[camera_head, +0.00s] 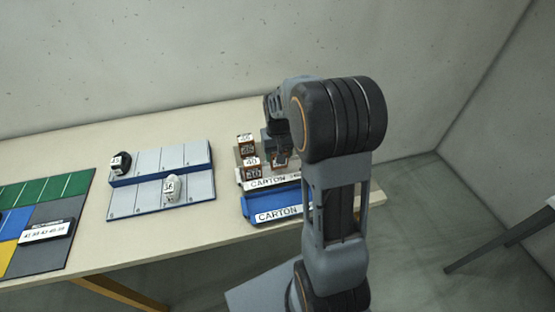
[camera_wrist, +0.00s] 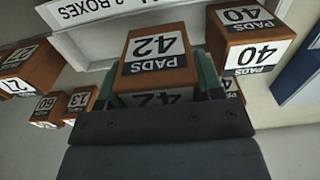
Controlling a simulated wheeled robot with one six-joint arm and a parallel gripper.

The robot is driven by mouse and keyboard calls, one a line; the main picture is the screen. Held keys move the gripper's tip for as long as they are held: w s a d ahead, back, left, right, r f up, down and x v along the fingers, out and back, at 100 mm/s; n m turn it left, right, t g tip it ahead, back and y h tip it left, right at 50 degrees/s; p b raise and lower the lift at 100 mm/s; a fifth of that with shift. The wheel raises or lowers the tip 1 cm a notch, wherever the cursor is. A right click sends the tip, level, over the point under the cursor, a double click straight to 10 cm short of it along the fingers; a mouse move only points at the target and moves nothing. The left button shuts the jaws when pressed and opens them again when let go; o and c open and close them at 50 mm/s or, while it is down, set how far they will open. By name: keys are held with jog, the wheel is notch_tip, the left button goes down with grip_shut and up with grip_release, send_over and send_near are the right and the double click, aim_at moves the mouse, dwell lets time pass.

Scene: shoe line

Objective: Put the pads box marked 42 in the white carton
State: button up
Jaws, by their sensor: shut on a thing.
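The pads box marked 42 (camera_wrist: 155,52) is brown with white and black labels. My gripper (camera_wrist: 158,80) is shut on it, with a teal finger on each side in the wrist view. In the head view my gripper (camera_head: 279,157) is above the back part of the cartons, partly hidden by my arm. The white carton (camera_head: 268,182) shows its labelled front edge behind the blue carton. A white wall with a label ending in "2 BOXES" (camera_wrist: 85,12) lies beyond the held box in the wrist view. I cannot tell whether the held box touches anything below.
A pads box marked 40 (camera_wrist: 250,38) is close on the right of the held box; it also shows in the head view (camera_head: 251,168). Several other brown boxes (camera_wrist: 30,70) are at left. The blue carton (camera_head: 275,208) is at the table's front. A grey tray (camera_head: 160,180) holds two items.

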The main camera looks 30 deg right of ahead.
jog(key=shift+w+f, duration=0.15)
jog(key=shift+f, duration=0.75)
jog(key=shift+w+f, duration=0.1)
jog(key=shift+f, duration=0.8)
jog(key=shift+f, duration=0.2)
jog(key=o, duration=0.9)
jog(key=shift+o, duration=0.2)
